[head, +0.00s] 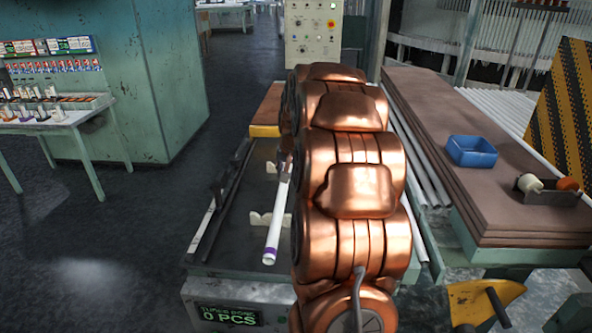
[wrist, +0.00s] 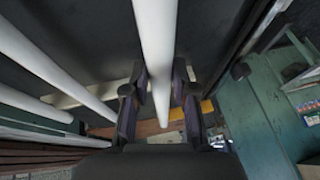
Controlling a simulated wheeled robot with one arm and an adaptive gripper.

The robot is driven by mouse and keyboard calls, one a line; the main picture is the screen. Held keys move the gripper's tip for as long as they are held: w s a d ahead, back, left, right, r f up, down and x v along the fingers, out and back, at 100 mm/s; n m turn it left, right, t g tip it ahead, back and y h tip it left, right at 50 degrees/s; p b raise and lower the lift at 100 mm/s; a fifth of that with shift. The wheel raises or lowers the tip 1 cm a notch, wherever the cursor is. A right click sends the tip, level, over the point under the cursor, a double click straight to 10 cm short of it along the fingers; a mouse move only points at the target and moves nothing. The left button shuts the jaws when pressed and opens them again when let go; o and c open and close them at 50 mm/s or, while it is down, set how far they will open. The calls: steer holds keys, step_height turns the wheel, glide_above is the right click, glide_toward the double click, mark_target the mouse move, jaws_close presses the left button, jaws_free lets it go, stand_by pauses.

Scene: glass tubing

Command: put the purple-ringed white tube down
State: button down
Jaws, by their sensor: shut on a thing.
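The purple-ringed white tube (head: 277,222) slants above the dark bench top, its purple ring (head: 270,251) near the lower end. My gripper (wrist: 159,88) is shut around the tube, which also shows between the fingers in the wrist view (wrist: 156,45). In the head view my copper-coloured arm hides most of the gripper and what lies behind it. White notched supports (head: 259,219) stand on the bench (head: 232,259) beside and behind the tube. I cannot tell whether the tube touches them.
Dark rails (head: 228,205) run along the bench's left side. A counter display (head: 229,315) reads 0 PCS at the front. Right of my arm are several pale tubes (head: 418,160) and a brown-topped table (head: 450,165) with a blue bin (head: 472,151). Floor at left is clear.

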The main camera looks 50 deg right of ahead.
mark_target(281, 191)
steer(key=s+a+b, duration=0.1)
steer(key=a, duration=0.1)
steer(key=s+a+r+b, duration=0.1)
steer(key=s+a, duration=0.1)
steer(key=a, duration=0.1)
steer(key=s+a+b, duration=0.1)
steer(key=a+b, duration=0.1)
steer(key=shift+s+a+r, duration=0.2)
steer(key=shift+s+a, duration=0.05)
steer(key=shift+s, duration=0.05)
steer(key=shift+s+d+r, duration=0.1)
steer(key=shift+d+r, duration=0.05)
steer(key=shift+r, duration=0.05)
steer(key=shift+w+d+f+p, duration=0.8)
steer(key=shift+w+d, duration=0.6)
steer(key=shift+w, duration=0.75)
steer(key=shift+w+d+f+p, duration=0.8)
steer(key=shift+w+d, duration=0.6)
steer(key=shift+w, duration=0.7)
steer(key=shift+w+d+f+p, duration=0.75)
steer(key=shift+w+d, duration=0.65)
steer(key=shift+w, duration=0.75)
steer(key=shift+f+b, duration=0.3)
steer(key=shift+f, duration=0.35)
steer(key=c, duration=0.9)
jaws_free()
steer(key=shift+c, duration=0.2)
